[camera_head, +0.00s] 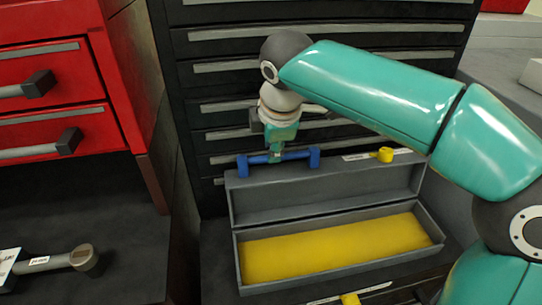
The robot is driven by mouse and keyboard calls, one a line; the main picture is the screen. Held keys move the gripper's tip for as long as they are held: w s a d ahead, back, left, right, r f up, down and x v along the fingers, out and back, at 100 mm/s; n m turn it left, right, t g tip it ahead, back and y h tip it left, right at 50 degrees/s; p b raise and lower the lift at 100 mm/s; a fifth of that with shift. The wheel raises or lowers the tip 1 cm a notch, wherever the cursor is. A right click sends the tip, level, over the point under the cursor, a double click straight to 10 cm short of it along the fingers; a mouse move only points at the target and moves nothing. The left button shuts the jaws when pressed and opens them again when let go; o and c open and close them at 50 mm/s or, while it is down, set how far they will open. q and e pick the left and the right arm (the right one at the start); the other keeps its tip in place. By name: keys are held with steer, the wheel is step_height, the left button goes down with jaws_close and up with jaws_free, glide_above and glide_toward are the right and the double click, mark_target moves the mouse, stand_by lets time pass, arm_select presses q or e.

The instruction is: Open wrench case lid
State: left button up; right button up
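The wrench case is a long grey box (239,262) with a yellow inside (330,250). Its grey lid (330,190) stands open, raised upright along the back edge. A blue bar handle (298,157) sits on the lid's top edge at the left. My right gripper (276,156) points down at the middle of this handle, with its fingers close together on the bar. The fingertips are small and partly hidden by the handle. My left gripper is not in view.
A dark drawer cabinet (222,68) stands close behind the lid. A red drawer cabinet (50,60) is at left. A grey tool (82,258) with a label lies at lower left. Yellow knobs show on the lid (385,155) and below the case front (350,299).

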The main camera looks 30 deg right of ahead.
steer(key=shift+x, duration=1.45)
steer(key=shift+c, duration=0.2)
jaws_close()
